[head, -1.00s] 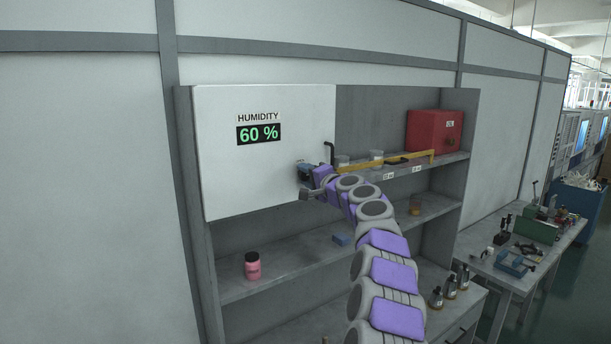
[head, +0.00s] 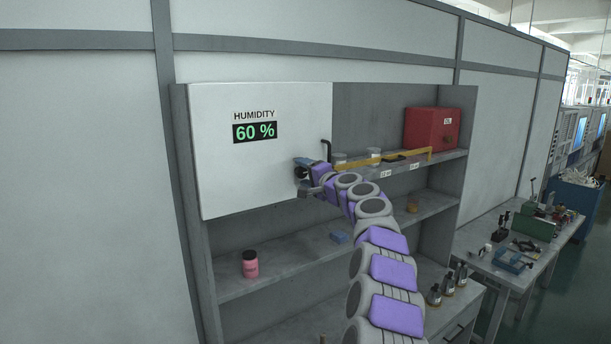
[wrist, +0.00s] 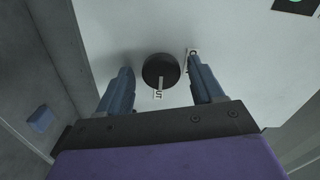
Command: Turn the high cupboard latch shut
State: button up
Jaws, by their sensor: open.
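The latch is a round black knob (wrist: 161,72) on the white cupboard door (head: 225,180), near its lower right corner in the head view. In the wrist view, a pale pointer line on the knob points toward the bottom of the picture, at a small label. Another small label sits at the knob's right. My gripper (wrist: 160,63) is open, with one blue finger on each side of the knob and a visible gap on both sides. In the head view, my gripper (head: 303,173) is at the door's right edge and partly covers the knob.
The door carries a humidity display (head: 255,132) reading 60 %. Right of it, open shelves hold a red box (head: 432,128), a yellow bar (head: 410,157) and small containers. A pink jar (head: 250,264) stands on the shelf below. A cluttered bench (head: 500,265) is at right.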

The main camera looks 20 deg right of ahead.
jog(key=b+v, duration=0.4)
jog(key=v, duration=1.3)
jog(key=shift+d, duration=0.2)
jog(key=shift+s+f, duration=0.1)
jog(key=shift+f, duration=0.05)
